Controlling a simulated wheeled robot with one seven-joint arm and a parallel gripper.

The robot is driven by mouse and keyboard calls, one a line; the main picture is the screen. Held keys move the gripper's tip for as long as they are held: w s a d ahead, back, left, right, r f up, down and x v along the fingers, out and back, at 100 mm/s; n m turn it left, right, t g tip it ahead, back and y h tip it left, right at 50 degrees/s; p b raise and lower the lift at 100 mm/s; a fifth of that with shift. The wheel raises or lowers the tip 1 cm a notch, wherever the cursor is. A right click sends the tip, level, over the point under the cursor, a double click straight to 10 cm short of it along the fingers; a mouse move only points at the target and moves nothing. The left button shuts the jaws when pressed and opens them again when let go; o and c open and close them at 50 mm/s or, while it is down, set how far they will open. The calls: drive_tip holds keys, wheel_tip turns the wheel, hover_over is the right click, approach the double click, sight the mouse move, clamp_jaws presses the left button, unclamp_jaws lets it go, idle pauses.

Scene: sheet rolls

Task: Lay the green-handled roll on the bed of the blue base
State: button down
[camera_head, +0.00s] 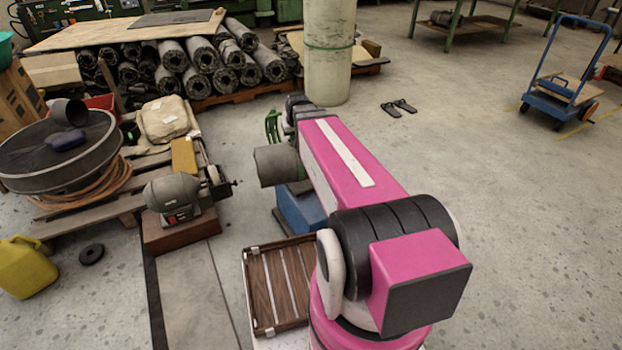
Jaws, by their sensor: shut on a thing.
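A dark grey roll (275,166) shows just left of my pink arm, with its long side partly hidden by the arm. A green curved handle (272,127) stands at the far side of it, close to my wrist. My gripper (284,127) is mostly hidden behind my wrist and forearm; it is shut on the green-handled roll, though the fingers' contact is not clearly visible. The blue base (298,209) is below and nearer than the roll, partly covered by my arm. Its bed is hidden, and I cannot tell whether the roll touches it.
A slatted wooden tray (276,286) lies in front of the base. A bench grinder (174,196) and a loaded pallet (104,212) stand to the left. A pale pillar (328,55) rises behind, beside stacked dark rolls (200,55).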

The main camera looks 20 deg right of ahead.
drive_tip(key=w+d+n+y, duration=0.1)
drive_tip(key=w+d+n, duration=0.1)
drive_tip(key=w+d, duration=1.65)
drive_tip(key=s+a+f, duration=0.6)
drive_tip(key=s+f, duration=0.3)
drive_tip(key=f, duration=0.1)
drive_tip(key=shift+a+f, duration=0.25)
drive_tip(key=shift+a, duration=0.15)
drive_tip(key=shift+f, duration=0.2)
drive_tip(key=c, duration=1.1)
unclamp_jaws()
drive_tip(key=shift+f, duration=0.1)
